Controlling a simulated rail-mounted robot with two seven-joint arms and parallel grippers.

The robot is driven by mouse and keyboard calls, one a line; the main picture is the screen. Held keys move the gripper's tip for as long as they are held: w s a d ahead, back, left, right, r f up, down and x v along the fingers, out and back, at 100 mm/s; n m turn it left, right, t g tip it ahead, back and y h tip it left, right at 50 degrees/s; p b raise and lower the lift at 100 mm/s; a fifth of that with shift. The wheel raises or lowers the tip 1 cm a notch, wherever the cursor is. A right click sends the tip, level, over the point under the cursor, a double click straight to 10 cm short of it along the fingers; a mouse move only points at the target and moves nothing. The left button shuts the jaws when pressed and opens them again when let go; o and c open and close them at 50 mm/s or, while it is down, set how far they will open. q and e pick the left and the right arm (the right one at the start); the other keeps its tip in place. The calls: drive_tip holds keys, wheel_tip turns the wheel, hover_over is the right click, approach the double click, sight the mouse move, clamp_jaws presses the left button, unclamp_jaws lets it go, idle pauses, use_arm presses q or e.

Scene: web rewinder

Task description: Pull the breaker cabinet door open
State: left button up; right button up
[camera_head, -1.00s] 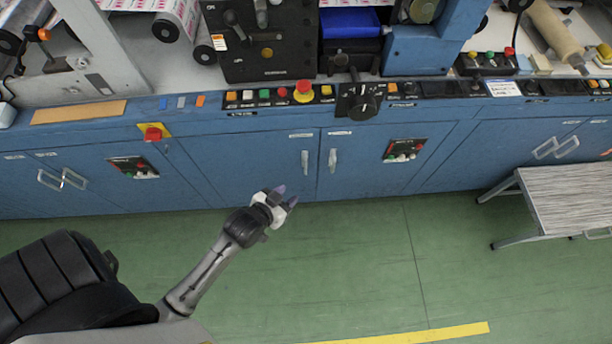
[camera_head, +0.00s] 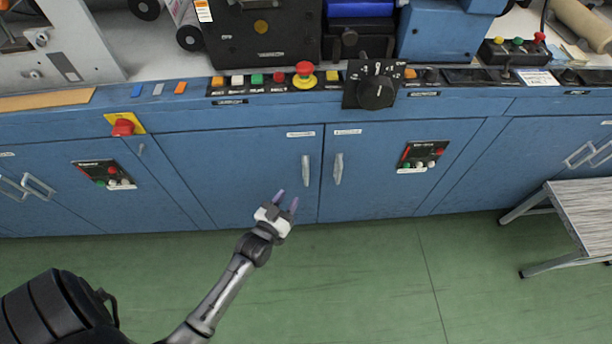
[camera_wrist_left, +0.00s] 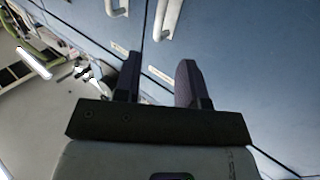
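Two blue cabinet doors meet in the middle of the head view, a left door (camera_head: 240,165) and a right door (camera_head: 385,195). Each has an upright silver handle beside the seam, the left handle (camera_head: 306,170) and the right handle (camera_head: 338,169). Both doors look shut. Their labels are too small to read, so I cannot tell which is the breaker cabinet door. My left gripper (camera_head: 286,199) is open and empty, below and left of the left handle, not touching it. In the left wrist view, its spread fingers (camera_wrist_left: 159,72) show with two handles (camera_wrist_left: 167,18) beyond them.
A control strip with buttons, a red emergency stop (camera_head: 304,76) and a black rotary knob (camera_head: 375,92) runs above the doors. A step stool (camera_head: 585,215) stands at the right. The green floor (camera_head: 370,285) before the doors is clear.

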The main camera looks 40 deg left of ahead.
use_arm(q)
drive_tip(key=b, duration=0.4)
hover_over(306, 184)
drive_tip(key=s, duration=0.2)
drive_tip(key=shift+w+a, duration=0.2)
drive_tip(key=shift+w, duration=1.05)
drive_tip(key=shift+c, duration=0.3)
clamp_jaws()
